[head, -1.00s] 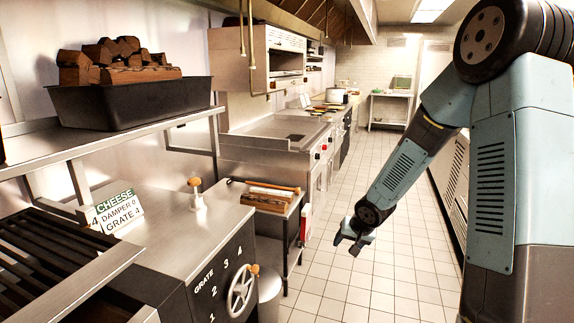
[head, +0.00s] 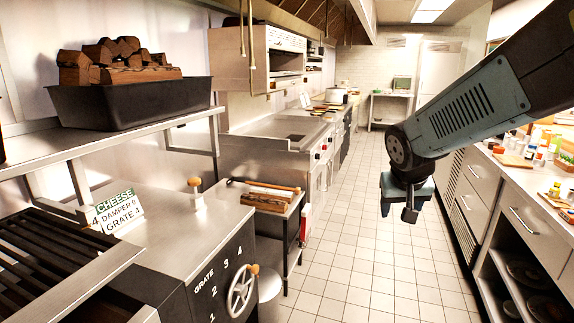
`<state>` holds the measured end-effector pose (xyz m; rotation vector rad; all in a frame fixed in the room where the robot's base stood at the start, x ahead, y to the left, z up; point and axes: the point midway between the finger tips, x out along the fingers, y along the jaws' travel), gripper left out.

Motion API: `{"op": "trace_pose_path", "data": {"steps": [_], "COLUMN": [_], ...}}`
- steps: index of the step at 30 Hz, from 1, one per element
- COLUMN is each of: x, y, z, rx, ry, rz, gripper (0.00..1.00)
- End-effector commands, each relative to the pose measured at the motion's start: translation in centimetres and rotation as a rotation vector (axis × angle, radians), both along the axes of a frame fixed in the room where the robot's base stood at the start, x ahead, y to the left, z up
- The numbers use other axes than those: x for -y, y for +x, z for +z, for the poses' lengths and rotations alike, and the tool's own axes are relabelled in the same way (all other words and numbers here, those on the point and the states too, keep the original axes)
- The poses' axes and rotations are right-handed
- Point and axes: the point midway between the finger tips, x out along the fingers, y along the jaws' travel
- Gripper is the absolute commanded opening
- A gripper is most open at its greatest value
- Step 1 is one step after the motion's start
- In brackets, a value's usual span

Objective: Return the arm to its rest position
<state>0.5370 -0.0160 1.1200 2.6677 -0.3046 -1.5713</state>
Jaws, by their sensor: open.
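My gripper (head: 398,212) hangs over the tiled aisle in the head view, at the end of my arm. The arm comes in from the upper right and slopes down to the left. The gripper's two dark fingers are apart, pointing down, with nothing between them. It touches nothing and stands clear of the counters on both sides.
A steel counter (head: 535,190) with jars and food on top stands at right, near my arm. At left are a grill with a handwheel (head: 241,291), a black tub of wood (head: 130,105) on a shelf, and a small side table (head: 289,215). The tiled floor (head: 345,250) is clear.

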Motion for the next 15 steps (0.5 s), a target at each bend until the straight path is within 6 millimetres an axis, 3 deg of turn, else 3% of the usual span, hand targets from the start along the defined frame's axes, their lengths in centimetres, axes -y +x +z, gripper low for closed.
{"op": "trace_pose_path", "data": {"steps": [6,15], "x": [-0.3,-1.3], "y": [-5.5,-12.4], "z": [3.0,5.1], "rx": [-0.002,-0.01], "ry": [0.025,0.096], "rz": [0.031,0.113], "gripper": [0.58,0.58]}}
